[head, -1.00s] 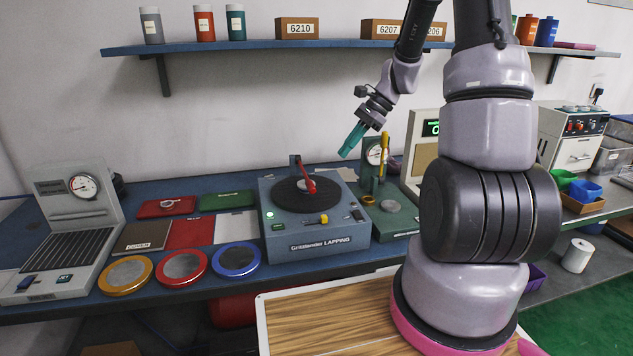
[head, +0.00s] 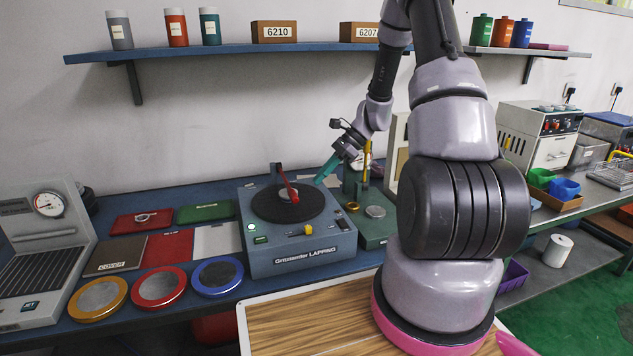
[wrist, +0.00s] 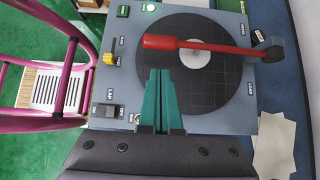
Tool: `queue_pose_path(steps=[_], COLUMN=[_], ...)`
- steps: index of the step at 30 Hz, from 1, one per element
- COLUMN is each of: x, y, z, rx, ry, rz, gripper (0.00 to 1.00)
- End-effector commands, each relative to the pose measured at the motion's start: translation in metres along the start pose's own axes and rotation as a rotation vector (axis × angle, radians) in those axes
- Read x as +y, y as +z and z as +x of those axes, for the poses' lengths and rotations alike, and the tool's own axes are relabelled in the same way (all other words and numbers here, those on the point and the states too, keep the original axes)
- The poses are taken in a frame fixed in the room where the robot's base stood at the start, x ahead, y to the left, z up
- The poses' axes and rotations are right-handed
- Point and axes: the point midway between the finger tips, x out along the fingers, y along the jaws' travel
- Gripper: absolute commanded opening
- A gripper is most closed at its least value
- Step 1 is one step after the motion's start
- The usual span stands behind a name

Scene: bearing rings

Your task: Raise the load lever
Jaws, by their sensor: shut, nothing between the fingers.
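The lapping machine (head: 297,252) is a grey box on the blue bench with a dark round plate (head: 268,207) on top. The red load lever (head: 287,184) is hinged at a dark post at the back of the machine. In the wrist view the lever (wrist: 205,46) lies across the plate, its thick handle end over the plate's left part and its hinge at the right. My gripper (head: 318,182) has teal fingers, shut and empty, just right of the lever in the head view. In the wrist view the fingertips (wrist: 160,72) are over the plate, just below the lever handle in the picture.
A yellow knob (wrist: 108,59) and a rocker switch (wrist: 105,110) are on the machine's panel. A green stand with a yellow-handled part (head: 367,165) is right of the machine. Red, blue and yellow rimmed discs lie at the left, the blue disc (head: 217,276) nearest.

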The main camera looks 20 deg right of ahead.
Motion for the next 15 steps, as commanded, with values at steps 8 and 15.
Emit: queue_pose_path(steps=[8,15], x=[0.001,0.000], y=[0.000,0.000], z=[0.053,0.077], rx=[-0.002,0.000], ry=[0.004,0.001], rz=[0.001,0.000], gripper=[0.00,0.00])
